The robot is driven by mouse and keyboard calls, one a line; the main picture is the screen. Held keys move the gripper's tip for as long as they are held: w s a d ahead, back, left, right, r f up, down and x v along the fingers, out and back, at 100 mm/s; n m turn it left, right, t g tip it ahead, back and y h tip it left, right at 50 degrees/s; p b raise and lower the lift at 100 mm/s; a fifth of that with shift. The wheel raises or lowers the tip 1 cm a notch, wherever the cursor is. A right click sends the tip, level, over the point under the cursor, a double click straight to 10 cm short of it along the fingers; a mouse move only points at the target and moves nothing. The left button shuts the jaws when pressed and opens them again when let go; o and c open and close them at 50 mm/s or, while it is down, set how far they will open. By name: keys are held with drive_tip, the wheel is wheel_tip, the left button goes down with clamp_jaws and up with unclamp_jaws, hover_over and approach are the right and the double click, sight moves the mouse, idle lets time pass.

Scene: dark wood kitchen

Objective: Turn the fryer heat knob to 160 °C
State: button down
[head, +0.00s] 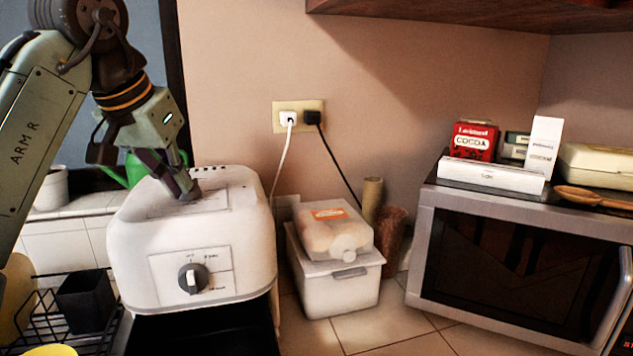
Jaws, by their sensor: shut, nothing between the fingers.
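A white fryer (245,262) stands on the counter left of centre. Its heat knob (193,279), round and dark with a light pointer bar, sits on a pale panel on the front face. The bar looks roughly upright, and the dial markings around it are too small to read. My gripper (190,194) reaches in from the upper left and points down at the fryer's top, above and behind the knob. It is shut and empty. Its tips are at or just above the lid panel; I cannot tell whether they touch. The gripper is apart from the knob.
A white container with a clear-lidded box (333,235) stands right of the fryer, before a wall socket (298,117) with two cords. A microwave (515,265) stands at right. A wire rack (45,315) is at lower left. Space before the knob looks clear.

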drive_tip(key=shift+a, duration=0.15)
drive_tip(key=shift+a+f, duration=0.1)
drive_tip(key=shift+a, duration=0.3)
drive_tip(key=shift+w+a, duration=0.2)
drive_tip(key=shift+a, duration=0.05)
drive_tip(key=shift+w, duration=0.1)
drive_tip(key=shift+a, duration=0.1)
drive_tip(key=shift+s+a, duration=0.15)
drive_tip(key=shift+s, duration=0.25)
wheel_tip(320, 180, up, 6)
idle(0.4)
